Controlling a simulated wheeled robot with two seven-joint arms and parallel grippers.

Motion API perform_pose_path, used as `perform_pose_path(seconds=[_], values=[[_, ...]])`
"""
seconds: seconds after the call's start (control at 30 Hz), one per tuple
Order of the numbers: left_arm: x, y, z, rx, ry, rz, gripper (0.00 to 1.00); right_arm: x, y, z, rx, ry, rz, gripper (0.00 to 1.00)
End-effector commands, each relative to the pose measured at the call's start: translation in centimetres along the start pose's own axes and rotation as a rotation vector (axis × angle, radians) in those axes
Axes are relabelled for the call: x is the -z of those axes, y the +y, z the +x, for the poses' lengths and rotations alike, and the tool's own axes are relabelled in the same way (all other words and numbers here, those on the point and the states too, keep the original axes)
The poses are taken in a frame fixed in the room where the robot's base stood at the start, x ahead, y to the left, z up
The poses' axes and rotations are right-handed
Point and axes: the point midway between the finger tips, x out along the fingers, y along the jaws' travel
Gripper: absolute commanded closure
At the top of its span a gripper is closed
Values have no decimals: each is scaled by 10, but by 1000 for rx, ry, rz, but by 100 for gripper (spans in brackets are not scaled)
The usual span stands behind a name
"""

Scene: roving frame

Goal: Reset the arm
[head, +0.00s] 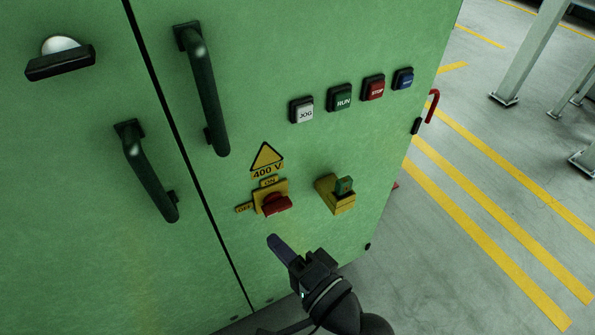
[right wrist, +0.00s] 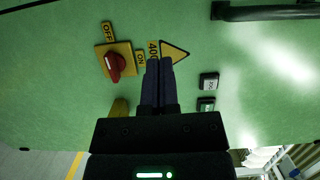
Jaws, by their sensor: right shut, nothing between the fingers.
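My right gripper (head: 274,241) is shut and empty, low in the head view, in front of the green cabinet and just below the red rotary switch (head: 275,203). In the right wrist view the right gripper (right wrist: 160,62) has its dark fingers together, pointing at the cabinet face beside the yellow warning sign. The red switch also shows in the right wrist view (right wrist: 116,66), left of the fingers and apart from them. Its handle sits on a yellow plate with ON and OFF labels. My left gripper is not in view.
The green cabinet (head: 240,60) has dark door handles (head: 205,90) (head: 148,172), JOG, RUN, STOP and blue buttons in a row, and a yellow box with a green knob (head: 336,194). A red hook (head: 433,106) juts from its right edge.

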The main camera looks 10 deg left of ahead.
Motion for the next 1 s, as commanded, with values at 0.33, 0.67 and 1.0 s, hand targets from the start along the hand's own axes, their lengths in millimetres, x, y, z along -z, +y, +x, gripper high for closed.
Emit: perform_pose_path(seconds=[0.33,0.67,1.0], values=[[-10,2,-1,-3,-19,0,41,6,72,-100,-682,-326,-750,100],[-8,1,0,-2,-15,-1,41,40,99,-237,-1376,-519,-845,100],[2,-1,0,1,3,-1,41,31,228,-242,-1393,-601,-810,100]])
